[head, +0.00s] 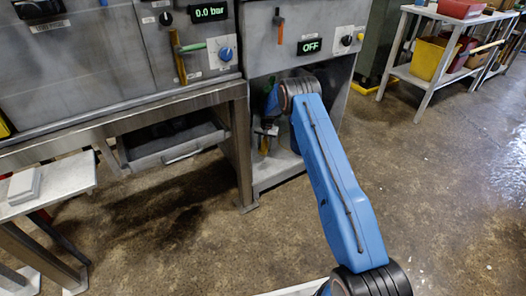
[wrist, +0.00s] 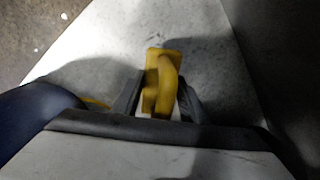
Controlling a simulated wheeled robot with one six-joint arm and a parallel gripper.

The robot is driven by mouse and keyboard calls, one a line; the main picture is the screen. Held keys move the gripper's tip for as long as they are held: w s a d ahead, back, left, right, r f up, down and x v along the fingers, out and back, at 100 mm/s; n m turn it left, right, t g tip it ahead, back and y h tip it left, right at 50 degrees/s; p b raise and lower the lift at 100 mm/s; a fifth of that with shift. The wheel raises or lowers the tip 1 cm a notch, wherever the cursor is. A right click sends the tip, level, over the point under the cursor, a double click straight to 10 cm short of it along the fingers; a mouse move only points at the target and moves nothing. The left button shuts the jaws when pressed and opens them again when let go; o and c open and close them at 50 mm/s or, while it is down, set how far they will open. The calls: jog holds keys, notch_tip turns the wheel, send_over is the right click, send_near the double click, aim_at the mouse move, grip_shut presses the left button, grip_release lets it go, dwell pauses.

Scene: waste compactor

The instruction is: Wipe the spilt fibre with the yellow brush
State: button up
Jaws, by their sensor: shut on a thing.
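My gripper (wrist: 158,100) is shut on the yellow brush (wrist: 160,65), whose yellow body shows between the two dark fingers in the wrist view. Below the brush is a pale grey surface (wrist: 200,30) in shadow; I cannot tell whether the brush touches it. In the head view the brush (head: 264,145) is a small yellow patch inside the lower bay of the machine, under my blue arm. I cannot make out any spilt fibre in either view; the arm and gripper cover part of the bay.
The grey machine's bay walls (head: 340,95) stand close around my arm. An open grey drawer (head: 165,148) is to the left. A small table (head: 60,185) with a white block stands far left. A shelf rack (head: 425,80) with a yellow bin is at upper right. The floor (head: 440,180) between is clear.

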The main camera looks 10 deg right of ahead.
aim_at(265, 138)
jog(key=shift+r, duration=2.6)
jog(key=shift+s, duration=0.15)
